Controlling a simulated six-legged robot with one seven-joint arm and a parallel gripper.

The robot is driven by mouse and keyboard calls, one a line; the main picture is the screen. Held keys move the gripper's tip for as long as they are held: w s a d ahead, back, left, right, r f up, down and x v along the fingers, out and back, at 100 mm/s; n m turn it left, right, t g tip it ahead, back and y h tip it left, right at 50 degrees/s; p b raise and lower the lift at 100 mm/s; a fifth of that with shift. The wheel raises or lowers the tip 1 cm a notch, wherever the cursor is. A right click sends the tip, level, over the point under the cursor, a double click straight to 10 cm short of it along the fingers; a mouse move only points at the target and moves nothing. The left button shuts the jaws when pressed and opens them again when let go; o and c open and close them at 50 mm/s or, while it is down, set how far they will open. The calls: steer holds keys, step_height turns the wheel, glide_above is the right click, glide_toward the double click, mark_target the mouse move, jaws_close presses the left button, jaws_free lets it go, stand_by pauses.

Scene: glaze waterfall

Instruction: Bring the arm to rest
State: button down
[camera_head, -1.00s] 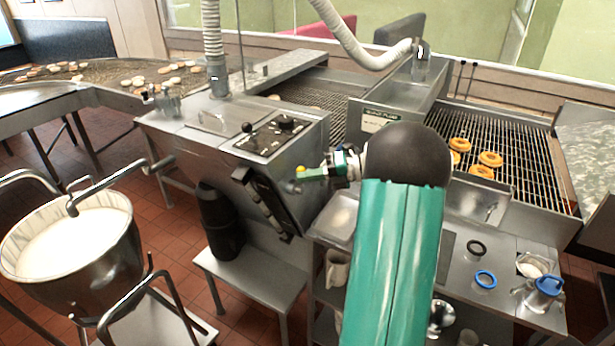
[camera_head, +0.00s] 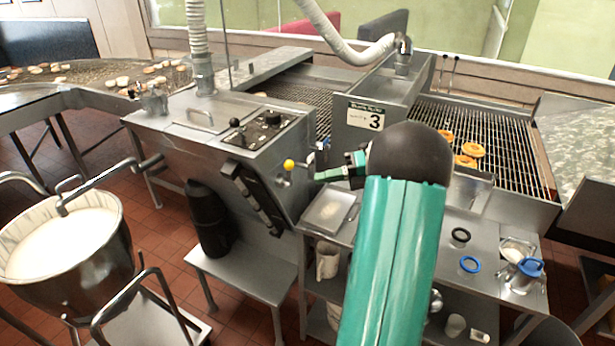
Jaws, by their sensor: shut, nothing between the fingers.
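My arm rises from the bottom as a green link with a dark rounded joint. My gripper (camera_head: 319,176) points left from behind that joint, its green fingers shut and empty. It is in the air in front of the machine's right side. A yellow knob (camera_head: 289,164) on the machine is just left of the fingertips in the picture, with a small gap between them. The joint hides part of the gripper's base.
A steel glaze machine (camera_head: 215,130) stands left of my arm. A bowl of white glaze (camera_head: 65,245) is at left. A lower steel table (camera_head: 480,300) holds a tray (camera_head: 329,211) and a blue-rimmed jar (camera_head: 527,274). A wire rack (camera_head: 490,130) with several doughnuts is behind at right.

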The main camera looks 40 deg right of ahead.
steer(key=shift+s+d, duration=0.35)
steer(key=shift+a, duration=0.1)
stand_by(0.3)
steer(key=s+a+r+n+g+h, duration=0.15)
steer(key=a+n+g, duration=0.25)
steer(key=a+n, duration=0.7)
steer(key=a+r+n+g+h, duration=0.3)
steer(key=a+n, duration=0.3)
steer(key=a, duration=0.8)
steer(key=s+a+n+t+h, duration=0.2)
steer(key=s+a+n+h, duration=0.5)
steer(key=n, duration=1.6)
steer(key=s+a, duration=0.4)
steer(key=a, duration=0.1)
steer(key=shift+s, duration=0.4)
